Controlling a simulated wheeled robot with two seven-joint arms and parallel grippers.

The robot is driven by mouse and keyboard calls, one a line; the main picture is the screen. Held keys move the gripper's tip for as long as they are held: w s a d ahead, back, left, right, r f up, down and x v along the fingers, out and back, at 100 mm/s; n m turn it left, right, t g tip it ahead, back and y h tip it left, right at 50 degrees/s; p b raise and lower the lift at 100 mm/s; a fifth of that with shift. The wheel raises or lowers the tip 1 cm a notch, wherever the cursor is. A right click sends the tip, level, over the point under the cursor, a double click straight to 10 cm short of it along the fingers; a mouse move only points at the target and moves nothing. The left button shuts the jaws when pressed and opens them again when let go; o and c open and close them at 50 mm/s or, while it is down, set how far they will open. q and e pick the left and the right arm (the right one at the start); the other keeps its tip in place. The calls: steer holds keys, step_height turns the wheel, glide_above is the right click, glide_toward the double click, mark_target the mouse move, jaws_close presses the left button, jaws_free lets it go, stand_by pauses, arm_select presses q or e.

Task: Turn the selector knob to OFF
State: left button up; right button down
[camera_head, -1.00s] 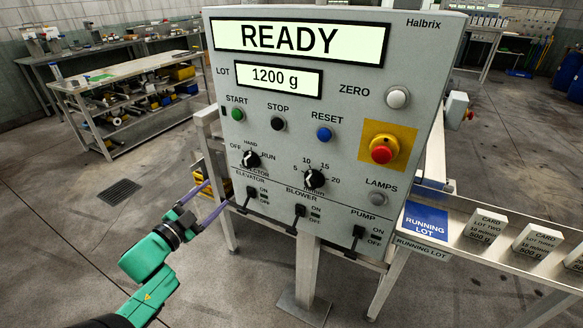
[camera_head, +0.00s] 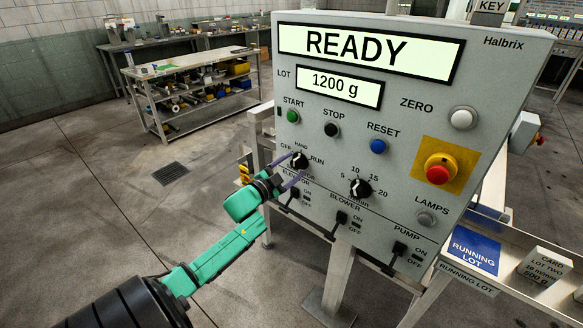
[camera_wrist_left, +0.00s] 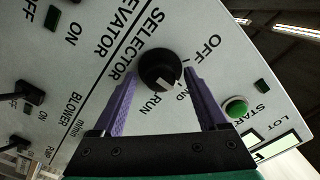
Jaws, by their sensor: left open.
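The selector knob (camera_head: 299,160) is a round black knob on the grey control panel (camera_head: 400,110), with OFF, HAND and RUN printed around it. In the left wrist view the knob (camera_wrist_left: 158,71) sits between my purple fingertips. Its white mark faces the HAND side, clear of the OFF label (camera_wrist_left: 201,49). My left gripper (camera_head: 291,167) is open, with one finger on each side of the knob. There seems to be a gap at each side; whether the tips touch the panel is unclear. My right gripper is out of view.
Black switches, such as the elevator switch (camera_head: 294,193), line the lower panel. The green START button (camera_head: 292,116) and red emergency button (camera_head: 439,170) stick out from the panel. Open floor lies left.

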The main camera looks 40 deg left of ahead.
arm_select(q)
jaws_close()
steer(key=shift+n, duration=0.3)
steer(key=shift+r+n+p, duration=0.15)
steer(key=shift+n+p, duration=1)
steer(key=shift+n, duration=0.05)
steer(key=n+p, duration=0.1)
steer(key=n, duration=0.1)
steer(key=shift+n, duration=0.4)
steer(key=n+p, duration=0.2)
steer(key=n, duration=0.1)
steer(key=shift+n+p, duration=0.35)
steer(key=shift+n, duration=1.25)
steer(key=shift+f, duration=0.2)
